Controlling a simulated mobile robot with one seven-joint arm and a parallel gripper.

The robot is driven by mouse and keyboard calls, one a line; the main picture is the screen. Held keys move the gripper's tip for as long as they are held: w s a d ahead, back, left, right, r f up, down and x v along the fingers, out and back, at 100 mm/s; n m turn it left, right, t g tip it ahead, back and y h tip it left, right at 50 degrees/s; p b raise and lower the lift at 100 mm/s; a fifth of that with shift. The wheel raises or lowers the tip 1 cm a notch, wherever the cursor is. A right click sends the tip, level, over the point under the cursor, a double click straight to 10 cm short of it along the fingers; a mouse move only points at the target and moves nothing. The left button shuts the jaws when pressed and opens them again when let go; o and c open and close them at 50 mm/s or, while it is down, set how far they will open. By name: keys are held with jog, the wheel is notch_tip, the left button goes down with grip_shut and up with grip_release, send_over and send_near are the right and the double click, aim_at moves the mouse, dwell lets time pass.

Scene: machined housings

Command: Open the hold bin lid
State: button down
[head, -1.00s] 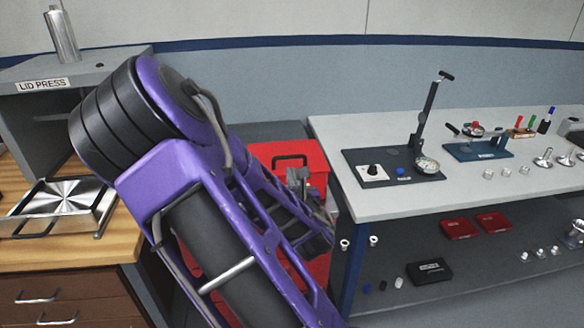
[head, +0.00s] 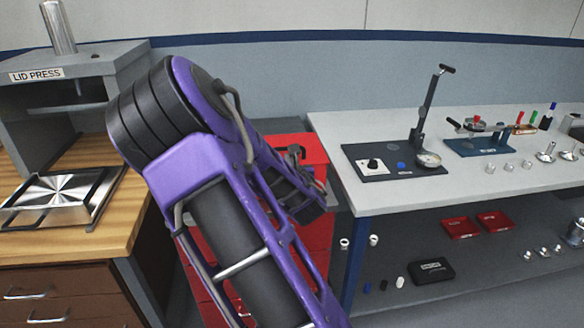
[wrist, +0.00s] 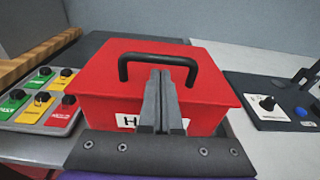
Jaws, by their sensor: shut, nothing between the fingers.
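The hold bin is a red box with a red lid (wrist: 205,75) and a black bar handle (wrist: 157,57) on top. The lid looks shut. A white label (wrist: 130,120) starting with "H" shows on its front, mostly hidden by my fingers. My gripper (wrist: 162,76) is shut and empty, with its fingers pointing at the lid. The fingertips overlap the handle's front in the wrist view; I cannot tell if they touch it. In the head view, my purple arm covers much of the red bin (head: 316,150), and the fingers are hard to make out.
A panel with green, yellow and red labelled switches (wrist: 40,97) is left of the bin. A lid press (head: 100,62) stands on a wooden bench at left. A white table (head: 350,134) with a dark lever fixture (head: 395,165) is close on the bin's right.

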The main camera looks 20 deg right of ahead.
jog(key=shift+w+d, duration=0.1)
jog(key=shift+w, duration=0.15)
jog(key=shift+r, duration=0.1)
